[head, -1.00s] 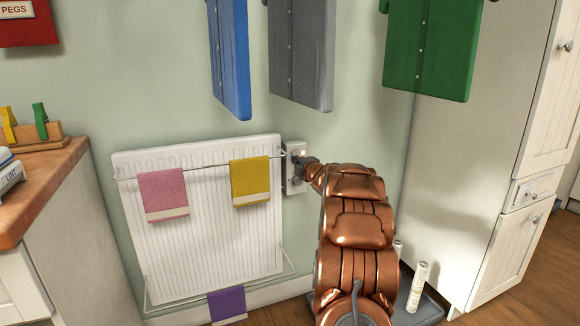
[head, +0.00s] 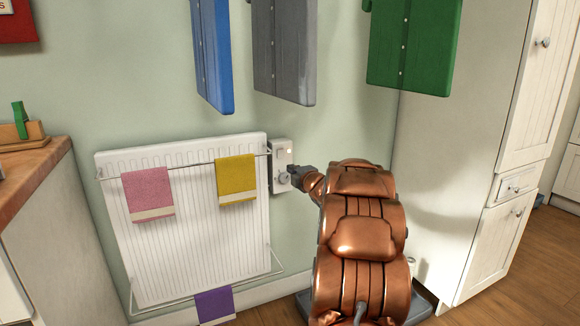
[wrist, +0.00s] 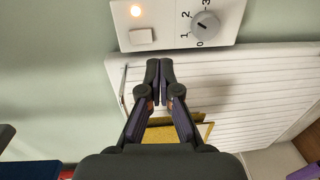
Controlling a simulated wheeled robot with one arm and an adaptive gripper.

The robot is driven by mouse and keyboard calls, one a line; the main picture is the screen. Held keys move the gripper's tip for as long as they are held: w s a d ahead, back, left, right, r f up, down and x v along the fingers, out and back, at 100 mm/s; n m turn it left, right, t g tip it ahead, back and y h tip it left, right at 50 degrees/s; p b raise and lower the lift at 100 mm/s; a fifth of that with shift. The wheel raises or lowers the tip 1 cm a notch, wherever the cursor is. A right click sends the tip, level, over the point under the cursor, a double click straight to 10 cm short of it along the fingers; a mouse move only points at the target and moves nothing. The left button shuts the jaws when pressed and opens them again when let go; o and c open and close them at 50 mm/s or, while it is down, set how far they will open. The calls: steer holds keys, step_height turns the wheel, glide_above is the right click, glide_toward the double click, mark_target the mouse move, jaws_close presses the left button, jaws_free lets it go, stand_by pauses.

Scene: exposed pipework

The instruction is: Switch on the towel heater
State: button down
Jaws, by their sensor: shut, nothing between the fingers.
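The towel heater (head: 190,255) is a white ribbed panel on the wall with a rail in front. Its white control box (head: 281,150) is at its upper right. The dial's exact setting is hard to read. My gripper (head: 295,174) is at the box's right side in the head view. In the wrist view my gripper (wrist: 160,65) is shut and empty, its tips just below the box's edge.
Pink (head: 148,192), yellow (head: 236,178) and purple (head: 214,305) towels hang on the heater. Blue (head: 211,55), grey (head: 283,50) and green (head: 413,45) shirts hang above. A tall white cabinet (head: 462,170) stands right, a wooden counter (head: 35,180) left.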

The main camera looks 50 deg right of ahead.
steer(key=v, duration=0.2)
steer(key=f+p+v, duration=0.1)
steer(key=v, duration=0.2)
steer(key=shift+s+a+f, duration=0.1)
steer(key=shift+s+a, duration=0.05)
steer(key=shift+s, duration=0.2)
steer(key=shift+a, duration=0.1)
stand_by(0.4)
